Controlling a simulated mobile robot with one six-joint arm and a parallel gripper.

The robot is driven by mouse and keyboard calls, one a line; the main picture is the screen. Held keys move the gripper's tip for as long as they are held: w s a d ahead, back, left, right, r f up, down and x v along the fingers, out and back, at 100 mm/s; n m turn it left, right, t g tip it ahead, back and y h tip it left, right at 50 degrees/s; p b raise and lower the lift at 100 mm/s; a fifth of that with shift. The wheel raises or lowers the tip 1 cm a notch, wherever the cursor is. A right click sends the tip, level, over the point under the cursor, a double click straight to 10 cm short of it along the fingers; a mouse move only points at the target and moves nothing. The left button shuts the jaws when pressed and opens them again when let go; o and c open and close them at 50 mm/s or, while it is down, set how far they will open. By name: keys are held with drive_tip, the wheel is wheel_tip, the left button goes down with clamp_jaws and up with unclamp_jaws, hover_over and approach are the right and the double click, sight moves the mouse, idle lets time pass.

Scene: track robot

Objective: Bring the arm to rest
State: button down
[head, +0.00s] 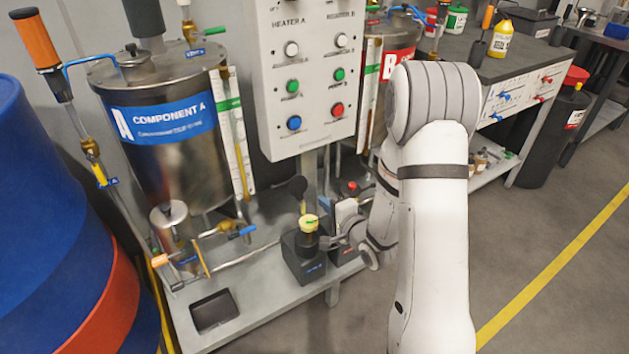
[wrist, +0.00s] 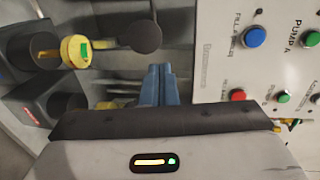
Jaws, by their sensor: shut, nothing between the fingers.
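My gripper (wrist: 159,72) shows in the wrist view as two blue fingers pressed together with nothing between them. They point at the gap between a dark round knob and the white control panel (wrist: 251,75). In the head view my white arm comes up from the bottom and folds down to the wrist in front of the bench. There the fingers cannot be made out clearly. The arm hides part of the bench and of the tank labelled B (head: 400,62).
A steel tank labelled Component A (head: 165,155) and the control panel (head: 305,100) stand at the bench. A yellow-topped black device (head: 305,262) sits close left of my wrist. Open floor (head: 540,235) lies right.

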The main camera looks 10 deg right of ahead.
drive_tip(key=s+d+r+n+g+h+p, duration=0.3)
drive_tip(key=r+p, duration=0.3)
drive_tip(key=r, duration=0.3)
drive_tip(key=s+d+r+n+g+h+p, duration=0.25)
drive_tip(key=r+p, duration=0.25)
drive_tip(key=r, duration=0.4)
drive_tip(key=s+r+n+g+p, duration=0.3)
drive_tip(key=s+r+p, duration=0.1)
drive_tip(key=s+r, duration=0.4)
drive_tip(key=s+r+n+g+h+p, duration=0.1)
drive_tip(key=s+r+n+g+p, duration=0.2)
drive_tip(key=s+r, duration=0.5)
drive_tip(key=s+n+p, duration=0.1)
drive_tip(key=s+p, duration=0.1)
drive_tip(key=s, duration=0.2)
drive_tip(key=shift+s+a, duration=0.35)
drive_tip(key=shift+s, duration=0.05)
